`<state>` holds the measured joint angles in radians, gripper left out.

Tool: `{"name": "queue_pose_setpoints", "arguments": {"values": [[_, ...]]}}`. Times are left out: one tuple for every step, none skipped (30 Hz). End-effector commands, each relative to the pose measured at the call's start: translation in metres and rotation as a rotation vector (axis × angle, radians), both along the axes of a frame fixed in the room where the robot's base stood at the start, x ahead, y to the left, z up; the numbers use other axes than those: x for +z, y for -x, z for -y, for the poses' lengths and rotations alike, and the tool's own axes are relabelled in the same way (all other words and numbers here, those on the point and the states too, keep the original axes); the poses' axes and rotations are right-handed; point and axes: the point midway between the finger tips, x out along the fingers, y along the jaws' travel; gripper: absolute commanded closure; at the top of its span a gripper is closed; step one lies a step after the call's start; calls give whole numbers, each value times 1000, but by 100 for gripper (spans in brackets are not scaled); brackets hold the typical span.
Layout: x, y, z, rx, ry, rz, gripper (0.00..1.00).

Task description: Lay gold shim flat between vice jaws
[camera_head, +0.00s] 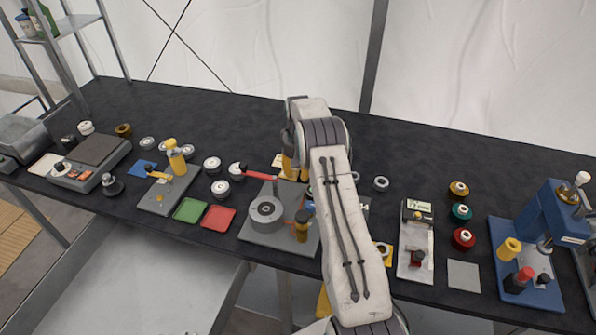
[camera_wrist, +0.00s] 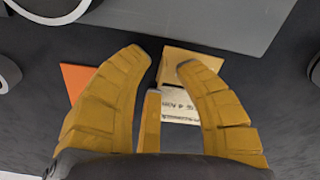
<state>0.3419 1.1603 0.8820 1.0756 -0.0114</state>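A flat tan-gold square, likely the gold shim (camera_wrist: 190,60), lies on the dark table just beyond the fingertips, partly covered by the right finger. A white printed label (camera_wrist: 180,108) lies on its near side. In the head view my gripper (camera_head: 288,168) is low over the table behind the grey-based tool, partly hidden by my arm. I cannot make out the vice jaws for certain; my arm covers part of the bench.
An orange square (camera_wrist: 76,80) lies left of my fingers. A grey base (camera_wrist: 220,18) is just beyond the gold square. The round-disc tool with a red handle (camera_head: 262,178) stands close to my gripper. A blue press (camera_head: 548,225) stands far right. The back table strip is clear.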

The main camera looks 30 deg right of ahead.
Motion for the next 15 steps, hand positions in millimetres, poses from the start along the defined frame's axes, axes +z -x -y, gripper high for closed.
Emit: {"name": "queue_pose_setpoints", "arguments": {"values": [[4,0,0,0,0,1,70],[5,0,0,0,0,1,70],[8,-1,0,0,1,3,70],[11,-1,0,0,1,4,70],[15,-1,0,0,2,5,70],[21,-1,0,0,1,4,70],[26,-1,0,0,2,5,70],[31,0,0,0,2,5,70],[38,0,0,0,2,5,70],[44,0,0,0,2,6,70],[49,0,0,0,2,6,70],[56,0,0,0,2,5,70],[61,0,0,0,1,4,70],[67,0,0,0,2,5,70],[74,0,0,0,2,5,70]]}}
